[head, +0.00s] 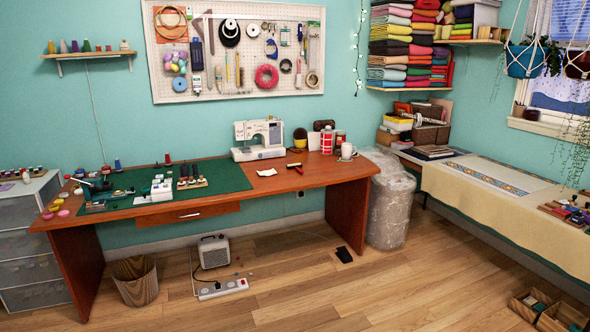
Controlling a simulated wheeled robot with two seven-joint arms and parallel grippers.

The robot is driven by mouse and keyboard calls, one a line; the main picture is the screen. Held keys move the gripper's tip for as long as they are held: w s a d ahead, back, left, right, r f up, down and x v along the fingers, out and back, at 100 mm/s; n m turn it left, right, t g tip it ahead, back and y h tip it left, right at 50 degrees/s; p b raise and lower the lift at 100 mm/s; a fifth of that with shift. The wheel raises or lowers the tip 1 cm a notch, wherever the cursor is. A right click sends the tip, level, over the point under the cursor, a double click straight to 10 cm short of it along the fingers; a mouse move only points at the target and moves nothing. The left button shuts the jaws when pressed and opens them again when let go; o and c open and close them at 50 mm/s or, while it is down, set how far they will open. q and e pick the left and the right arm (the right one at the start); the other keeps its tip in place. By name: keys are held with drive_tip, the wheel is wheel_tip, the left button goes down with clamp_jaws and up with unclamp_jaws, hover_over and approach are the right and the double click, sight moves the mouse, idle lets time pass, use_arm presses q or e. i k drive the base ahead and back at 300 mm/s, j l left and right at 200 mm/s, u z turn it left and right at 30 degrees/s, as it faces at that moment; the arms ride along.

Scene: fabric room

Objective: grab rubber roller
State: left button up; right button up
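I cannot make out a rubber roller for certain at this size. Small dark tools (100,186) lie at the left part of the green cutting mat (225,178) on the wooden desk (320,178); their shapes are too small to name. More hand tools hang on the white pegboard (225,30) on the wall above. Neither of my grippers shows in the head view.
A white sewing machine (258,139) and a mug (347,151) stand on the desk. A waste basket (136,281), heater (214,251) and power strip (221,288) stand low by the desk. Cloth-covered table (480,200) at right. Wooden floor (380,290) is mostly clear in front.

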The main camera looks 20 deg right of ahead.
sight(301, 171)
drive_tip(key=i+l+z, duration=0.1)
drive_tip(key=i+z, duration=0.45)
drive_tip(key=i, duration=2.65)
